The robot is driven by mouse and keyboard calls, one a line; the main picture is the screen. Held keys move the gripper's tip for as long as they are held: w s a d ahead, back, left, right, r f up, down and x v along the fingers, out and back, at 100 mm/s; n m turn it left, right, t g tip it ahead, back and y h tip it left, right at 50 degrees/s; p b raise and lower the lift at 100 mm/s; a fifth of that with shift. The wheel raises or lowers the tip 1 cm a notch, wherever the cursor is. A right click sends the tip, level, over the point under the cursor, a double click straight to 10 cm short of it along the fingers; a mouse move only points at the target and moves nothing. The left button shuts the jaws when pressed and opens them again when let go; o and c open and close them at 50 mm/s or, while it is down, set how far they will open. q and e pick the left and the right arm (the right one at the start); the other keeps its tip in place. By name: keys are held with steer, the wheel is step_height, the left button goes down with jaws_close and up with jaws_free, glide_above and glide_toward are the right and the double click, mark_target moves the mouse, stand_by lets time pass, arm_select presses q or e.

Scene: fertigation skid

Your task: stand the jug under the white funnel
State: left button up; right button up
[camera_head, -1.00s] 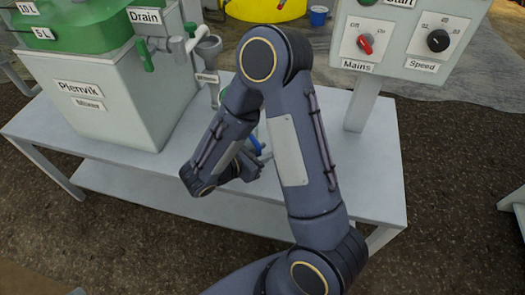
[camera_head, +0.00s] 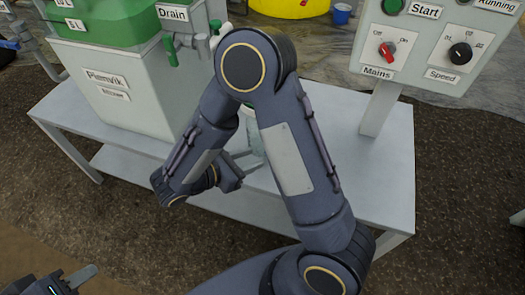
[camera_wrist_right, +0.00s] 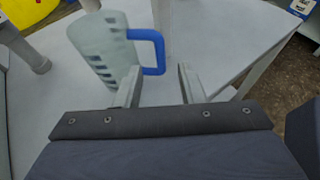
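The jug (camera_wrist_right: 105,45) is pale and translucent with dark markings and a blue handle (camera_wrist_right: 158,52). It is on the white table in the right wrist view. In the head view my right arm hides most of it, and a pale part (camera_head: 253,138) shows between the links. My right gripper (camera_wrist_right: 160,78) is open, its fingertips close to the handle's lower end; I cannot tell whether they touch. It also shows in the head view (camera_head: 242,160). My left gripper (camera_head: 62,284) is at the bottom left corner, partly cut off, and looks open. The white funnel is not clearly visible behind my right arm.
The white table (camera_head: 375,165) has free room on its right. The tank (camera_head: 125,95) with a green top stands left, with a drain valve (camera_head: 171,52). A control panel (camera_head: 422,50) stands on a post at the right. A blue bucket (camera_head: 341,14) is behind.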

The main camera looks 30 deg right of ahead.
steer(key=s+d+r+m+g+y, duration=0.4)
steer(key=s+d+m+y, duration=0.1)
steer(key=s+m+y, duration=0.45)
steer(key=s+a+r+m+t+y, duration=0.3)
steer(key=r+m+t+y, duration=0.2)
steer(key=m, duration=0.6)
steer(key=t+y, duration=0.2)
steer(key=t, duration=0.1)
steer(key=shift+s+a+r+y, duration=0.2)
steer(key=shift+a+r+y, duration=0.05)
steer(key=shift+r+y, duration=0.1)
steer(key=shift+m, duration=0.25)
step_height(320, 180, up, 21)
steer(key=p, duration=2.1)
steer(key=shift+r, duration=0.15)
